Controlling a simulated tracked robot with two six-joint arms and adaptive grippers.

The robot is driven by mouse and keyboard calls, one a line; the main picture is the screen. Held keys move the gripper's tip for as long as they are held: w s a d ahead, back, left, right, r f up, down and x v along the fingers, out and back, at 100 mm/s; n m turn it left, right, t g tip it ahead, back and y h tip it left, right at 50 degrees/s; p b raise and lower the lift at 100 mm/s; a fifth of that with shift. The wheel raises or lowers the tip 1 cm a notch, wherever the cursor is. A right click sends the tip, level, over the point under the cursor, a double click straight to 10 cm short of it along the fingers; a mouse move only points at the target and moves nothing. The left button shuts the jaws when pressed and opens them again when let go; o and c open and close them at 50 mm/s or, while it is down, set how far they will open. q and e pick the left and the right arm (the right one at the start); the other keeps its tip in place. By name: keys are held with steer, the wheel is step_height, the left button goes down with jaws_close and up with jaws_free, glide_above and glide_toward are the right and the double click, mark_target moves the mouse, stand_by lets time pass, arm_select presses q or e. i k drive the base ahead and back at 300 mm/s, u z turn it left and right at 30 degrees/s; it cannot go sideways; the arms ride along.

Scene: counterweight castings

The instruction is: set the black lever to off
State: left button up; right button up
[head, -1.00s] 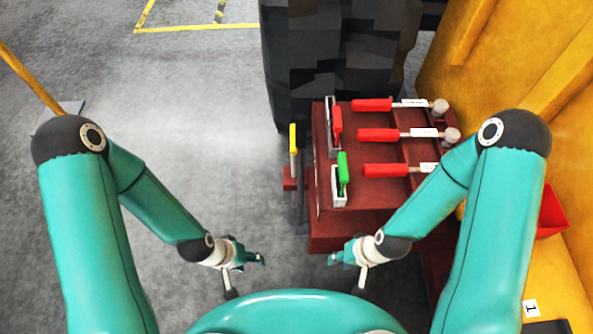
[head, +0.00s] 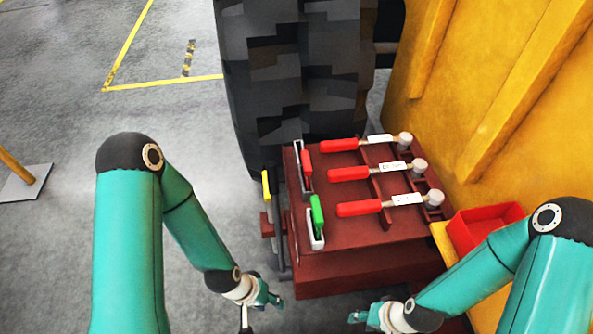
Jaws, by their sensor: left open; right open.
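I cannot make out a black lever. A dark red casting box (head: 345,270) carries several levers. Three with red grips lie across its top: the far one (head: 339,146), the middle one (head: 348,174) and the near one (head: 358,208). Each has a white tag, too small to read, and a pale round knob at its right end. A short red handle (head: 307,165) and a green handle (head: 318,215) stand in pale slotted brackets. A yellow handle (head: 266,185) is at the left side. My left gripper (head: 262,307) and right gripper (head: 362,320) are open and empty, in front of the box.
A large dark tyre-like block (head: 295,70) stands behind the box. A yellow wall (head: 490,90) rises at the right. A red tray (head: 486,228) sits beside the box, near my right arm. Grey floor (head: 90,130) at the left is mostly clear, with yellow tape and a post base.

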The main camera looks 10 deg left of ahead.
mark_target(284, 273)
steer(key=k, duration=1.85)
steer(key=u, duration=0.65)
steer(key=i, duration=1.7)
steer(key=z, duration=0.05)
